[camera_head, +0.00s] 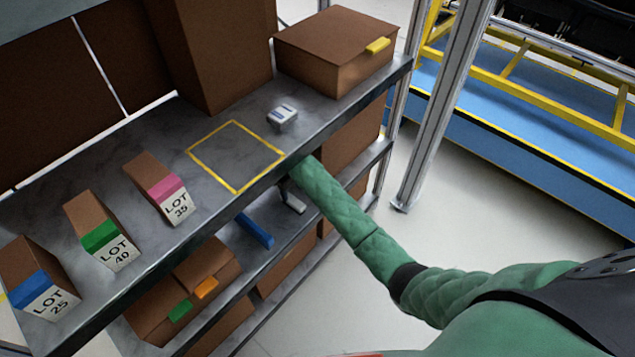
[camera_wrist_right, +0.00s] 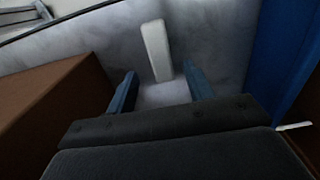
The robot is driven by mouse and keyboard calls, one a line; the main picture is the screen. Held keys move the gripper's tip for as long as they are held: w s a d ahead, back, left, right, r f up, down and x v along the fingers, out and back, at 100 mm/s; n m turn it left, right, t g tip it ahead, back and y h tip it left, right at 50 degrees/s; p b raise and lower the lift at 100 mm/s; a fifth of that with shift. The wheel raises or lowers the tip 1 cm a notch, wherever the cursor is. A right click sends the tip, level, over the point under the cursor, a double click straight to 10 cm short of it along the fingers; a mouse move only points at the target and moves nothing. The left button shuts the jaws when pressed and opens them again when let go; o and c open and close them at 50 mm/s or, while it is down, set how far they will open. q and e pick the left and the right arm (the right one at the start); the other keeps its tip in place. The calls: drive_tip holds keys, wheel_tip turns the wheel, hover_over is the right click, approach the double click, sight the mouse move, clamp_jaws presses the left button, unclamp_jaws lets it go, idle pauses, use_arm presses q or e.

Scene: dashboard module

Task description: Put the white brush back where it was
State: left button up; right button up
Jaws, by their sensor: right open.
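In the right wrist view, a white, bar-shaped thing that looks like the white brush (camera_wrist_right: 156,50) lies on a grey shelf surface. My right gripper (camera_wrist_right: 160,85) is open, with its two blue fingers apart on either side of the brush's near end. I cannot tell whether they touch it. In the head view, my right gripper (camera_head: 292,197) is partly hidden under the upper shelf's front edge, at the lower shelf. The brush cannot be made out there. A yellow-outlined square (camera_head: 237,157) on the upper shelf is empty. My left gripper is not in view.
A small white block (camera_head: 283,118) sits beside the square. LOT boxes (camera_head: 160,187) stand left on the upper shelf (camera_head: 320,118).

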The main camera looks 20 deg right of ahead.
drive_tip(key=s+a+f+m+t+y, duration=0.2)
drive_tip(key=s+t, duration=0.2)
drive_tip(key=s, duration=0.8)
drive_tip(key=s+d+f+g, duration=0.1)
drive_tip(key=s+d+f, duration=0.2)
drive_tip(key=s+f, duration=0.7)
drive_tip(key=s+d+f+m+h, duration=0.1)
drive_tip(key=s+d+f, duration=0.2)
drive_tip(key=s+f, duration=0.7)
drive_tip(key=s+d+f+m+g, duration=0.1)
drive_tip(key=s+d+f, duration=0.1)
drive_tip(key=s+f, duration=0.8)
drive_tip(key=s, duration=0.3)
drive_tip(key=shift+s+d+g, duration=0.2)
drive_tip(key=shift+d+g, duration=0.1)
drive_tip(key=shift+d, duration=0.1)
drive_tip(key=shift+r, duration=0.1)
